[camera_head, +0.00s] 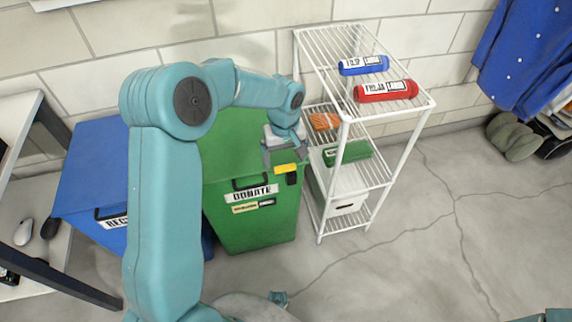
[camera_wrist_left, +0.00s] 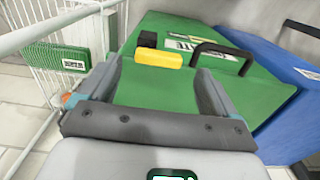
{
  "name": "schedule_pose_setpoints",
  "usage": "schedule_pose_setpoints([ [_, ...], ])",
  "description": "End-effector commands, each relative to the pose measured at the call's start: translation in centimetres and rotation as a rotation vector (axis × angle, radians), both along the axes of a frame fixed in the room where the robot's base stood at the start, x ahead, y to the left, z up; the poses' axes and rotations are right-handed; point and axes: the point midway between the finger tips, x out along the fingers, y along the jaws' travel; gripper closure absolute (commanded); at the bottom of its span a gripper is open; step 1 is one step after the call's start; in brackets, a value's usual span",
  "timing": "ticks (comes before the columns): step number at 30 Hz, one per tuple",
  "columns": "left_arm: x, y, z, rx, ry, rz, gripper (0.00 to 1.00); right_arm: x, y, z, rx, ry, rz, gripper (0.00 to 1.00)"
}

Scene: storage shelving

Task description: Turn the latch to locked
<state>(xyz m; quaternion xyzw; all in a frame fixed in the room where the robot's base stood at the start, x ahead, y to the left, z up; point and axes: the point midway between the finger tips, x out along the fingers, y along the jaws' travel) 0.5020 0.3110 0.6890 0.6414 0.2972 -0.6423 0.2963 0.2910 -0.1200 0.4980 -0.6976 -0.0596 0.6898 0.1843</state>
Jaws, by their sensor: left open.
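A yellow latch handle (camera_head: 286,169) with a black block (camera_head: 291,179) beside it is at the right side of the green DONATE bin (camera_head: 250,224). In the left wrist view the yellow handle (camera_wrist_left: 158,58) lies crosswise between the fingers' ends, with the black block (camera_wrist_left: 147,40) at its upper left. My left gripper (camera_head: 284,157) is open and empty, just above the handle. In the left wrist view its fingers (camera_wrist_left: 160,72) are spread either side of the handle; I cannot tell whether they touch it. My right gripper is not in view.
A white wire shelf (camera_head: 400,103) stands close on the right, holding blue and red cylinders and a green one (camera_head: 347,153). A blue bin (camera_head: 92,182) stands left of the green bin. The bin's black handle (camera_wrist_left: 222,52) is near my fingers.

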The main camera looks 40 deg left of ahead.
Motion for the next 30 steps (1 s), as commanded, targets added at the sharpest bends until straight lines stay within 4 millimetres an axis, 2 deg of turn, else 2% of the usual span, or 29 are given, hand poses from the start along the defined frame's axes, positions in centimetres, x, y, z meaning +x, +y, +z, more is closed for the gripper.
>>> schedule_pose_setpoints([
  [1, 0.0, 0.0, -1.1, -0.001, 0.002, 0.001, 0.08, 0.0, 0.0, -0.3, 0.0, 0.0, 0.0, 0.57],
  [6, 0.3, -0.1, -2.9, -0.001, 0.001, -0.001, 0.08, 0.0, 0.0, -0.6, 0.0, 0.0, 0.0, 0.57],
  [17, 0.4, -0.1, -3.4, 0.0, -0.001, -0.002, 0.08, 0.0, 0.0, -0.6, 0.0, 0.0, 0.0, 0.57],
  [22, 0.4, -0.1, -3.4, -0.001, -0.001, -0.002, 0.64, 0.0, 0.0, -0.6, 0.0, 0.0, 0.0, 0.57],
  [30, 0.4, -0.1, -3.3, -0.001, -0.001, -0.017, 0.65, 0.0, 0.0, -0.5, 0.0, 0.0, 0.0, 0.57],
])
